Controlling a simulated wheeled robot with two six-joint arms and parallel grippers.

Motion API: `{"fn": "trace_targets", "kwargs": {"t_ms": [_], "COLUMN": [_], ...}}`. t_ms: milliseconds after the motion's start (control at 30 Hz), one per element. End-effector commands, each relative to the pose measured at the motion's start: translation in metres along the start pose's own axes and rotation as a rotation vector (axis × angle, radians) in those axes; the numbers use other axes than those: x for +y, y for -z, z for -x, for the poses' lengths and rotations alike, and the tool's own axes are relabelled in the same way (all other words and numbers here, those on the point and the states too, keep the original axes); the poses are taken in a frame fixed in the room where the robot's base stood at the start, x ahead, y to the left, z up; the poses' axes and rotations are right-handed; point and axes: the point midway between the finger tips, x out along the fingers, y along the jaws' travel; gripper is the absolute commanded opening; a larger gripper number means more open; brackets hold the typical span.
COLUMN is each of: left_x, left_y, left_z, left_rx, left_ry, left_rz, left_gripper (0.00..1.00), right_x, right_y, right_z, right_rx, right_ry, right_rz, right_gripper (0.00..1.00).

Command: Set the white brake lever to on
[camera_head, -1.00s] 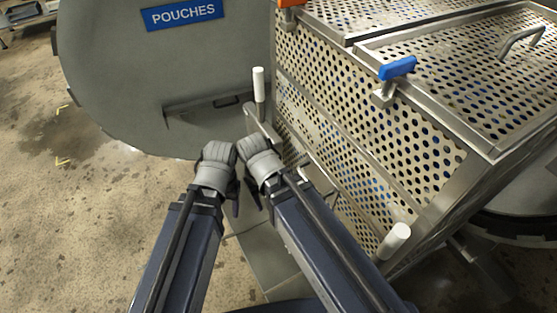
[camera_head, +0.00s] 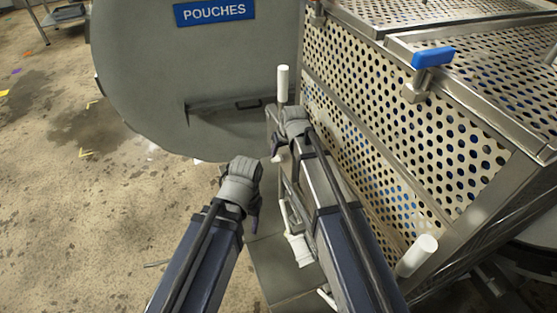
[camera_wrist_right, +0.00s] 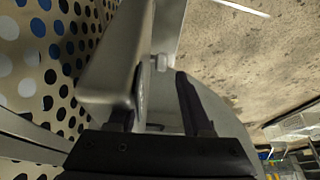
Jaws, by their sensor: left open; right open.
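Three white grips show in the head view: an upright white grip (camera_head: 283,84) at the cart's far left corner, a white grip (camera_head: 416,256) at its near corner, and a low white grip (camera_head: 298,249) beside my right forearm. I cannot tell for sure which is the brake lever. My right gripper (camera_head: 277,150) is open beside the cart's frame, just below the upright grip. In the right wrist view its fingers (camera_wrist_right: 160,105) are apart, the left one close against a grey metal part (camera_wrist_right: 112,70). My left gripper (camera_head: 238,205) is open and empty, left of the cart.
The perforated metal cart (camera_head: 380,130) fills the right side, with a blue handle (camera_head: 433,57) on top. A large grey round door (camera_head: 190,80) with a blue POUCHES sign (camera_head: 214,11) stands behind my grippers.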

Motion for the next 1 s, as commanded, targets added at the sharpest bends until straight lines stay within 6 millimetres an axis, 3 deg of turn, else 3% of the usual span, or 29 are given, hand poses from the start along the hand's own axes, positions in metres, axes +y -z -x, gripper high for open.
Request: {"fn": "trace_targets", "kwargs": {"t_ms": [33,400,767,1000], "left_x": [0.001,0.005,0.005,0.005], "left_y": [0.001,0.003,0.003,0.003], "left_z": [-0.011,-0.054,-0.057,-0.057], "left_rx": [0.0,0.0,0.0,0.0], "left_ry": [0.0,0.0,0.0,0.0], "left_rz": [0.0,-0.001,-0.001,-0.001], "left_gripper": [0.6,0.6,0.6,0.6], "right_x": [0.0,0.0,0.0,0.0], "right_y": [-0.001,-0.001,0.0,0.0], "right_z": [-0.011,-0.058,-0.062,-0.062], "right_rx": [0.0,-0.001,-0.001,-0.001], "right_ry": [0.0,0.0,0.0,0.0], "right_rz": [0.0,0.0,0.0,0.0], "right_gripper": [0.5,0.5,0.5,0.26]}}
